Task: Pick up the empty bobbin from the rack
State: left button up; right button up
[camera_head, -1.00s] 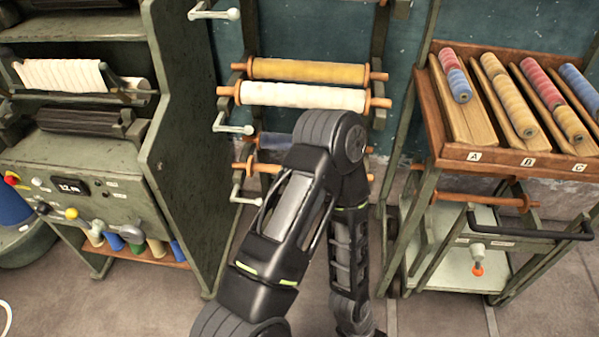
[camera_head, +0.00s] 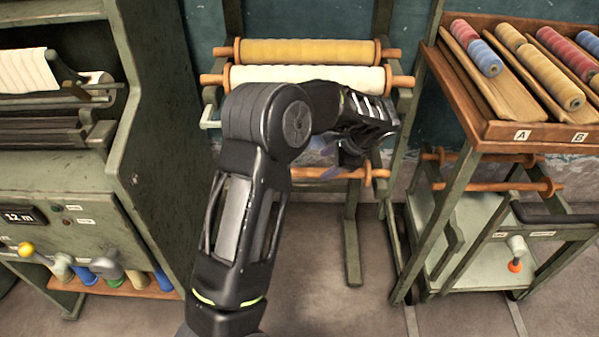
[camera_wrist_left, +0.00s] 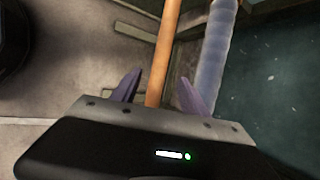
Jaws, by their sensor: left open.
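The rack holds a bare wooden empty bobbin (camera_head: 377,174) on its lowest tier, partly hidden behind my left arm in the head view. In the left wrist view the bare wooden rod of the empty bobbin (camera_wrist_left: 167,45) runs between the two purple fingers of my left gripper (camera_wrist_left: 158,84). The left gripper is open around its line; I cannot tell whether the fingers touch it. A blue-grey wound bobbin (camera_wrist_left: 214,50) lies just right of the fingers there. My right gripper is not in view.
A yellow bobbin (camera_head: 300,51) and a white bobbin (camera_head: 330,77) sit higher on the rack. A green machine (camera_head: 150,130) stands left. Floor in front of the rack is clear.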

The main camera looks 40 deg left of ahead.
aim_at(317, 171)
pick_arm(q)
jog(key=shift+x, duration=1.1)
jog(key=shift+f, duration=0.2)
jog(key=shift+b+x, duration=0.45)
jog(key=shift+x, duration=2.2)
grip_shut()
jog(key=shift+r, duration=0.1)
